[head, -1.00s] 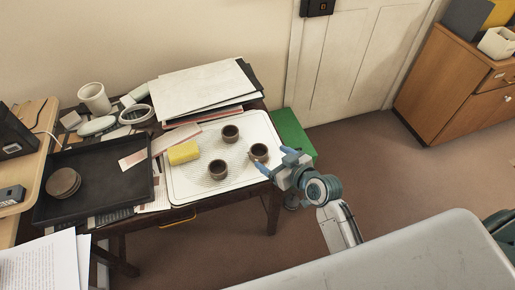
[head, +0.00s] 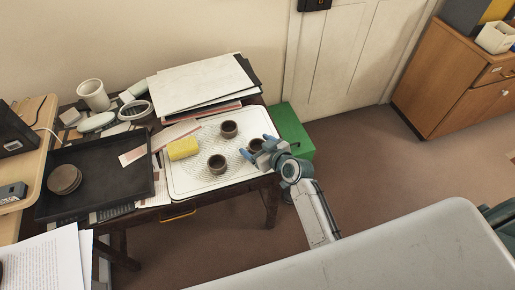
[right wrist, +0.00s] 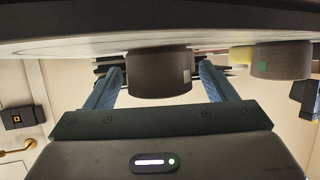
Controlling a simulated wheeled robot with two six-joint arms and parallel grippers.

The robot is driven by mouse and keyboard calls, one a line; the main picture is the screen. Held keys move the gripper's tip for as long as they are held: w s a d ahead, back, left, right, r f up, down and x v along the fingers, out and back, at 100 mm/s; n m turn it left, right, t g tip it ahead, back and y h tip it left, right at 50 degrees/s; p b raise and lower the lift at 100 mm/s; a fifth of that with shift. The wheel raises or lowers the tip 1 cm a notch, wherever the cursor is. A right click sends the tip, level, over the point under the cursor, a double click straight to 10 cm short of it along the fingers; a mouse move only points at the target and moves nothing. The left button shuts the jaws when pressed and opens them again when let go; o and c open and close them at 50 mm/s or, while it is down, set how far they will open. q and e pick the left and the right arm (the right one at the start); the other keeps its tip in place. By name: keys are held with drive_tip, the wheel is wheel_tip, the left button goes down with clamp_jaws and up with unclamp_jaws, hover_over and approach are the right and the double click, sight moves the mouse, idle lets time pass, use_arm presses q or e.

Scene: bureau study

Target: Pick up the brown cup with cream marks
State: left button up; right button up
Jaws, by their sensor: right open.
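Three small dark brown cups stand upright on the white tray (head: 200,188). The cup at the right (head: 255,144) is partly hidden by my right gripper (head: 257,148). In the right wrist view, which looks upside down, this brown cup with a cream mark (right wrist: 158,72) sits between the two blue fingers of my right gripper (right wrist: 160,82). The fingers are open, with gaps on both sides of the cup. A second cup (head: 217,163) stands to the left; a cup with a green mark (right wrist: 280,60) shows in the wrist view. The third cup (head: 228,129) stands farther back. My left gripper is not in view.
A yellow sponge-like block (head: 183,149) lies on the tray's left side. Stacked boards (head: 200,85) lie behind. A green box (head: 292,132) stands right of the table.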

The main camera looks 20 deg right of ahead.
drive_tip(key=c, duration=1)
drive_tip(key=shift+c, duration=0.4)
drive_tip(key=shift+r, duration=0.15)
